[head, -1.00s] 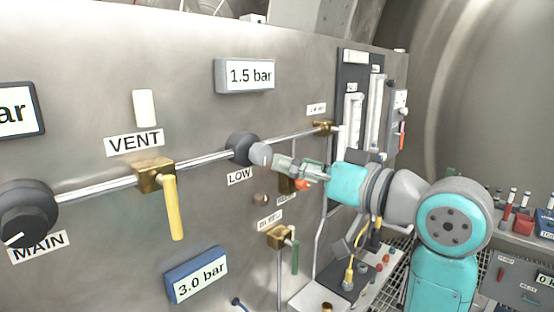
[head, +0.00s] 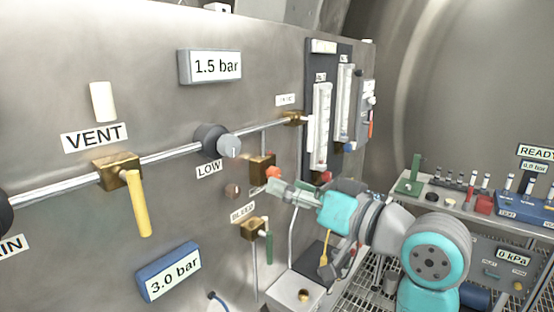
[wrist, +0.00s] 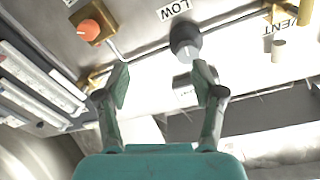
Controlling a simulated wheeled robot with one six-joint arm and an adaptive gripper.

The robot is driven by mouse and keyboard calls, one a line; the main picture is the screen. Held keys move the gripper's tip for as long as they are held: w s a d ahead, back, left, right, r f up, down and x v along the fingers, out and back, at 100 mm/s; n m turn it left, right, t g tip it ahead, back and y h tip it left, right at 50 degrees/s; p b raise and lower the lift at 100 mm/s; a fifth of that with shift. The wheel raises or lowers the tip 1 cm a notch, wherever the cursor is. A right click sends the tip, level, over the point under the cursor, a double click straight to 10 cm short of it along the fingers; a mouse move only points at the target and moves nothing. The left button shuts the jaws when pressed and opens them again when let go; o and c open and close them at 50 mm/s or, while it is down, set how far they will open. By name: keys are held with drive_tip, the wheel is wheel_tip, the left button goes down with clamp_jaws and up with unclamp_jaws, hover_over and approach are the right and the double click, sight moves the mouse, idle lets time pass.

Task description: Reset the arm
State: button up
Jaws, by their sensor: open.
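My gripper (head: 272,190) is at the end of the teal and grey arm, in front of the steel panel in the head view. In the wrist view my gripper (wrist: 160,85) has its two fingers spread with nothing between them. The LOW knob (head: 217,142), dark with a grey face, is up and left of the fingertips. It also shows in the wrist view, the knob (wrist: 186,42) lying beyond the fingers. A brass valve with an orange knob (head: 274,172) is close behind the fingertips in the head view; contact cannot be told.
A yellow VENT lever (head: 139,205) hangs down at the left. A green-handled BLEED valve (head: 256,230) is below the gripper. Flowmeters (head: 322,125) stand on the panel at the right. A bench with racked vials (head: 470,190) is at the far right.

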drive_tip(key=s+d+f+m+t+h, duration=0.2)
drive_tip(key=d+f+m+h, duration=0.15)
drive_tip(key=f, duration=0.95)
drive_tip(key=s+d+f+m+t+h, duration=0.2)
drive_tip(key=d+f+m+h, duration=0.15)
drive_tip(key=f, duration=1.05)
drive_tip(key=s+d+f+m+h, duration=0.1)
drive_tip(key=s+d+f+h, duration=0.25)
drive_tip(key=s+f, duration=0.45)
drive_tip(key=s+d+f+h, duration=0.1)
drive_tip(key=s+d+f, duration=0.1)
drive_tip(key=s+f, duration=0.35)
drive_tip(key=s+d+f+h, duration=0.1)
drive_tip(key=s+d+f, duration=0.15)
drive_tip(key=s, duration=0.65)
drive_tip(key=s+r+n+g+h, duration=0.1)
drive_tip(key=s+n, duration=0.2)
drive_tip(key=s, duration=1.4)
drive_tip(key=shift+s+d+r, duration=0.15)
drive_tip(key=shift+s+d, duration=0.05)
drive_tip(key=shift+d, duration=0.05)
drive_tip(key=shift+w, duration=0.1)
